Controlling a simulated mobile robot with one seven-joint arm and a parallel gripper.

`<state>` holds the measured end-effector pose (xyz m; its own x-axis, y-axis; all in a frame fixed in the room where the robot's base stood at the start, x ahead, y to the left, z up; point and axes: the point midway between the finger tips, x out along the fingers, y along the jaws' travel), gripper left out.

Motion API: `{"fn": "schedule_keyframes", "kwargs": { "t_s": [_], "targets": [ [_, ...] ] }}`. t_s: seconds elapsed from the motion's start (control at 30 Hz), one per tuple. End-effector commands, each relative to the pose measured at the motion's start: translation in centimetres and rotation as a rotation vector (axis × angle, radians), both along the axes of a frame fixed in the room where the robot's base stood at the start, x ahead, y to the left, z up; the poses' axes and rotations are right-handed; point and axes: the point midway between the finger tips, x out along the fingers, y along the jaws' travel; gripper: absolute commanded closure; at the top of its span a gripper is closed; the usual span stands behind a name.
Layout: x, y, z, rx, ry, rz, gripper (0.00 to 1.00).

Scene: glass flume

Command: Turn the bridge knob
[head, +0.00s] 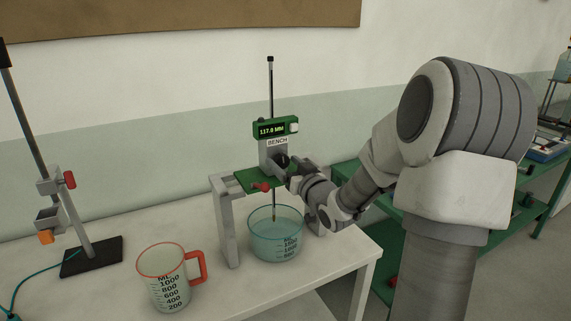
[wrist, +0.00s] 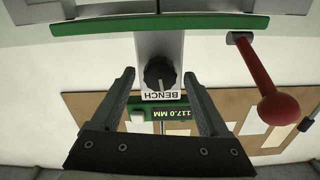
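The bridge knob (wrist: 160,73) is a black ribbed knob on a pale grey post (wrist: 152,47), just above the BENCH label in the upside-down wrist view. My gripper (wrist: 158,80) is open, with one finger on each side of the knob and visible gaps between. I cannot tell whether the fingertips reach as deep as the knob. In the head view my gripper (head: 294,168) comes in from the right at the post, partly hiding the knob. The green bridge plate (head: 240,181) spans grey legs (head: 228,225). A green display (head: 270,128) reads 117.0 MM.
A red-ended lever (wrist: 280,106) sticks out beside the post, close to my gripper. A clear beaker (head: 275,240) stands under the bridge with the gauge rod (head: 274,205) reaching in. A red-rimmed measuring jug (head: 165,278) and a clamp stand (head: 91,257) are left on the white bench.

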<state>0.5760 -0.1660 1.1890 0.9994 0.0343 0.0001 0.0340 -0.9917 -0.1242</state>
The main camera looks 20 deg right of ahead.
Motion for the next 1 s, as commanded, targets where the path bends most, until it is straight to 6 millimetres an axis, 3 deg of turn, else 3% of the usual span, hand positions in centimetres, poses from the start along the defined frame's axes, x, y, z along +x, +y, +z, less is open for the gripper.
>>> {"fn": "schedule_keyframes", "kwargs": {
  "t_s": [0.07,0.43,0.67,1.0],
  "targets": [
    [-0.02,0.0,0.0,0.0,0.0,0.0,0.34],
    [-0.04,-0.01,0.0,0.0,0.0,0.0,1.0],
    [-0.04,-0.01,0.12,0.055,0.003,0.0,1.0],
    [-0.05,-0.15,0.07,0.364,0.015,-0.001,1.0]
  ]
}}
